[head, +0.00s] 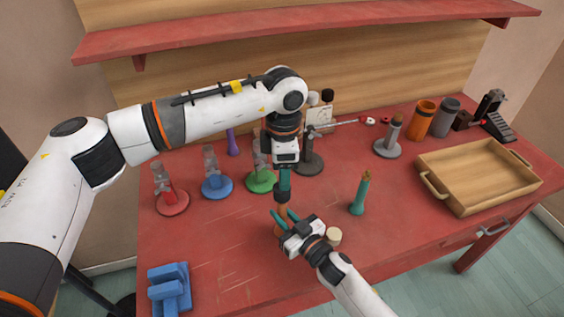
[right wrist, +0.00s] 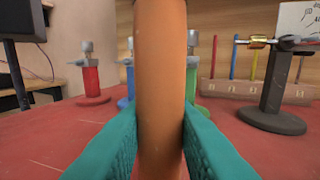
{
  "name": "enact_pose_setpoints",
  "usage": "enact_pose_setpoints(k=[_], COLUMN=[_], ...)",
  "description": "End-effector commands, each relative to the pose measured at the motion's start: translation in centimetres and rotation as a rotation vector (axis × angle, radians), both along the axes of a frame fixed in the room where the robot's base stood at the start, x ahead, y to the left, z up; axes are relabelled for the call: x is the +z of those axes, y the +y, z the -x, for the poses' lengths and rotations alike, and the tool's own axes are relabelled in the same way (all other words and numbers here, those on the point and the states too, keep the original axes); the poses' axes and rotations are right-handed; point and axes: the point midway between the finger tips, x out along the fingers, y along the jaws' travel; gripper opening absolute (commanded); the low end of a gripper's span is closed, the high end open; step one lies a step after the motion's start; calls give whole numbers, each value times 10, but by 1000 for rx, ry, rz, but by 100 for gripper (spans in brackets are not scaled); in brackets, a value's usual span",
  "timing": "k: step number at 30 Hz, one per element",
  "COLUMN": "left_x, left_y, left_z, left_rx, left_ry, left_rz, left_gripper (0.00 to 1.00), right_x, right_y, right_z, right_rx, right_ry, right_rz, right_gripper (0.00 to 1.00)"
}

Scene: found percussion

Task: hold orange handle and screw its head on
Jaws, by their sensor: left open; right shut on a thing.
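The orange handle (right wrist: 160,80) stands upright between the teal fingers of my right gripper (right wrist: 160,120), which is shut on it. In the head view the handle (head: 282,212) shows as a short strip above my right gripper (head: 282,217), low over the table's front middle. My left gripper (head: 284,186) points straight down directly above the handle, its jaws open. A dark piece (head: 282,195) sits at the handle's top by the left fingertips. I cannot tell whether it is the head or how it is seated. The handle's top is out of the right wrist view.
Stands with red (head: 172,203), blue (head: 217,188) and green (head: 261,183) bases line the left and middle of the red table. A teal handle (head: 359,196) stands right of my grippers; a cream disc (head: 334,236) lies close by. A wooden tray (head: 433,187) sits right, blue blocks (head: 168,288) front left.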

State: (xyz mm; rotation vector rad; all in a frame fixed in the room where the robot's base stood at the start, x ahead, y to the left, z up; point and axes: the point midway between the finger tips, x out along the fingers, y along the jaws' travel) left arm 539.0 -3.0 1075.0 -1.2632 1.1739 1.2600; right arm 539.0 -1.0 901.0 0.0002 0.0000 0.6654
Motion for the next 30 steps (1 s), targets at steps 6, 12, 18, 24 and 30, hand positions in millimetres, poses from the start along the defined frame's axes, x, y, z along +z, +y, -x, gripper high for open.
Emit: enact_pose_setpoints(k=[6,12,18,24,30], left_x=[3,6,9,11,14], left_y=[0,0,1,2,3], left_z=[0,0,0,0,-1], left_rx=[490,941,1394,1818,2101], left_ry=[1,3,2,3,3], left_rz=[2,3,1,0,2], left_gripper=[55,55,55,55,55], right_x=[0,0,0,0,0], right_y=[0,0,0,0,0], right_z=[0,0,0,0,0], right_rx=[0,0,0,0,0], right_ry=[0,0,0,0,0], right_rz=[0,0,0,0,0], right_gripper=[0,0,0,0,0])
